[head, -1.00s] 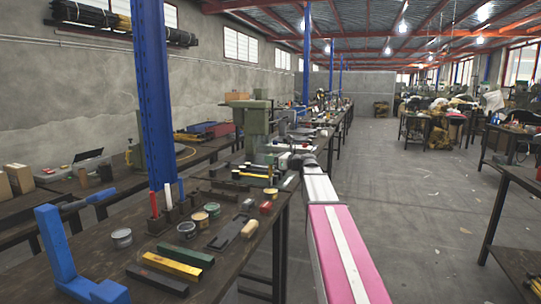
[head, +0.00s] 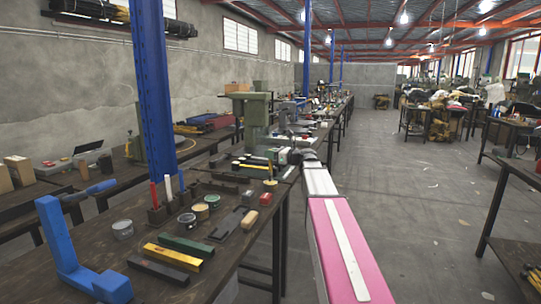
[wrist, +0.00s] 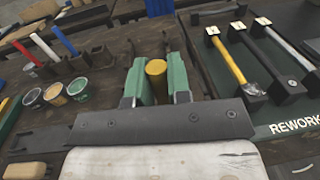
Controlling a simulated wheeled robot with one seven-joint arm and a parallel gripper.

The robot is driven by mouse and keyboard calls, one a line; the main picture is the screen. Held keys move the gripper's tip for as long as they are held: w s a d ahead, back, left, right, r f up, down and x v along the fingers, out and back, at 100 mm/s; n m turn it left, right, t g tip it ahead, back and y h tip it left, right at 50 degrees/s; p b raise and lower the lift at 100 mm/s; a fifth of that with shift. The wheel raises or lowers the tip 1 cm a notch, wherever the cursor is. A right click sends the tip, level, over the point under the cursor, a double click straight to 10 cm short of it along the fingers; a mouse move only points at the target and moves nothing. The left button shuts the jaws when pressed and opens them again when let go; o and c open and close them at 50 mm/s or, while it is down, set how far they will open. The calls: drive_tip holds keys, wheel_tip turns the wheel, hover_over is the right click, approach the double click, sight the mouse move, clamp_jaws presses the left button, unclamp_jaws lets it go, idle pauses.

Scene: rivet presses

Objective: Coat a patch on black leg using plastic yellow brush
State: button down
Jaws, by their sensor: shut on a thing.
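My gripper (wrist: 157,85) has green finger pads, shut on the yellow brush (wrist: 156,68), whose round yellow handle end shows between them in the wrist view. In the head view the yellow brush (head: 270,171) is upright above the bench at the far end of my arm; its bristle end is hard to make out. A black leg (wrist: 266,52) lies on the dark green rework board (wrist: 275,118), right of my gripper and apart from it. A yellow leg (wrist: 229,63) lies left of it and a grey one (wrist: 290,46) right. Each has a white numbered tag.
Open paint cans (wrist: 78,89) and stands holding a red brush (wrist: 62,40), a white one and a blue one are at left. A blue post (head: 155,90) and blue bracket (head: 60,245) rise near the bench. Coloured bars (head: 172,257) lie in front.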

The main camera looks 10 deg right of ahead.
drive_tip(key=shift+f, duration=0.45)
idle(0.9)
drive_tip(key=shift+r, duration=0.1)
drive_tip(key=shift+r, duration=3.4)
drive_tip(key=shift+d, duration=0.1)
